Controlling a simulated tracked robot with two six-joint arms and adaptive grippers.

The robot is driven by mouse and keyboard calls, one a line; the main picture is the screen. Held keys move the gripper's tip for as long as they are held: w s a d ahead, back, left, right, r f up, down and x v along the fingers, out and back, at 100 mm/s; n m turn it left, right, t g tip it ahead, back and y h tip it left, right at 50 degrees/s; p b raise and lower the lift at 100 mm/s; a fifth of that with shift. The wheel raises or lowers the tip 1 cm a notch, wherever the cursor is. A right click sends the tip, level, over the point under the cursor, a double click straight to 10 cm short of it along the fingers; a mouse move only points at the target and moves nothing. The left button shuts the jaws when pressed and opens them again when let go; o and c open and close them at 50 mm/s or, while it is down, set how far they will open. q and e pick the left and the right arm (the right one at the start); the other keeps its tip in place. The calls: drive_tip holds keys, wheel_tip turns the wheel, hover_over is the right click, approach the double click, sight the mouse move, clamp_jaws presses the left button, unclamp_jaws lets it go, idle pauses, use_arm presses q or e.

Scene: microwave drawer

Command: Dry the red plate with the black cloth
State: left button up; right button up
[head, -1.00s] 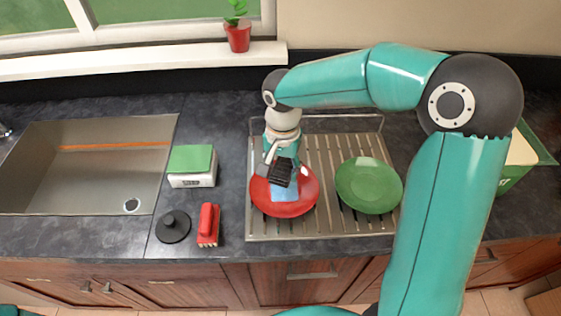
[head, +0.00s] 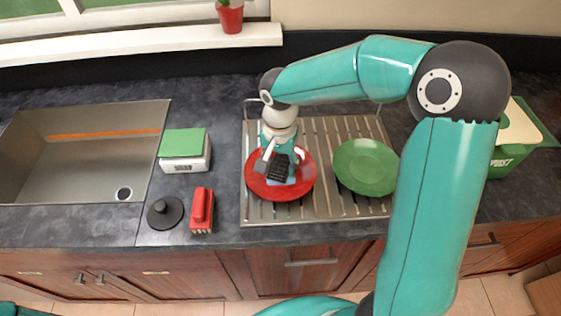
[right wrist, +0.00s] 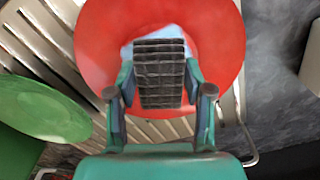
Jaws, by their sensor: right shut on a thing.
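The red plate (head: 301,190) lies on the metal draining rack, and it also fills the top of the right wrist view (right wrist: 100,40). My right gripper (head: 280,170) is over the plate's middle, shut on a dark, ridged piece that I take for the black cloth (head: 279,166); it also shows between the fingers in the right wrist view (right wrist: 160,75). A pale blue patch shows around and below it against the plate; I cannot tell what it is. Whether the cloth touches the plate is hidden. My left gripper is not in view.
A green plate (head: 366,167) lies to the right on the rack (head: 320,215). To the left are a red brush (head: 201,211), a black round lid-like thing (head: 165,213), a white box with a green top (head: 184,150) and the sink (head: 85,165). A green bin (head: 508,160) stands at the right.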

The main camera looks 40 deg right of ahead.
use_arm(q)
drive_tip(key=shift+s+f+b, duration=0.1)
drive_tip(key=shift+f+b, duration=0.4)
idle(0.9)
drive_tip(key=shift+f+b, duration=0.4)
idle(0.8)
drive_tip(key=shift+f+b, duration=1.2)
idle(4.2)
